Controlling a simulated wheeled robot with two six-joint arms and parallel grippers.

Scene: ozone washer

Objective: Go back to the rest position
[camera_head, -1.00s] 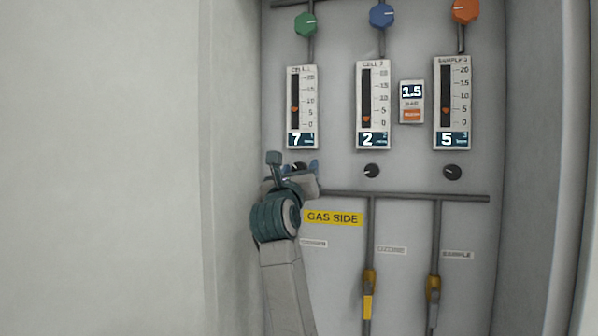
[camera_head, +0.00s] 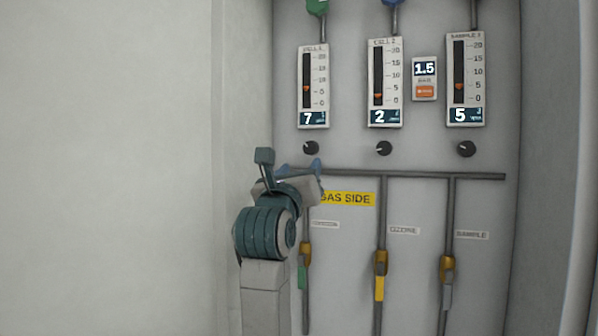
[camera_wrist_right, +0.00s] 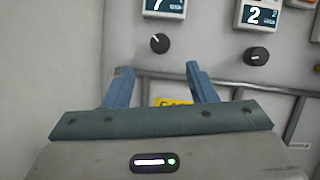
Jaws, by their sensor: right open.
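My right gripper (camera_head: 300,168) is in front of the left part of the gas panel (camera_head: 420,205), just below the left black knob (camera_head: 311,148). In the right wrist view its two blue fingers (camera_wrist_right: 158,85) stand apart with nothing between them. The left black knob (camera_wrist_right: 160,43) shows beyond the fingertips, clear of them. My right arm covers the left end of the yellow GAS SIDE label (camera_head: 350,199). My left gripper is not in view.
Three flow meters read 7 (camera_head: 313,88), 2 (camera_head: 385,84) and 5 (camera_head: 466,80). A small display (camera_head: 424,69) reads 1.5. A horizontal pipe (camera_head: 430,174) feeds valves with green (camera_head: 302,278), yellow (camera_head: 380,288) and grey (camera_head: 447,295) handles. A bare wall (camera_head: 110,170) is at left.

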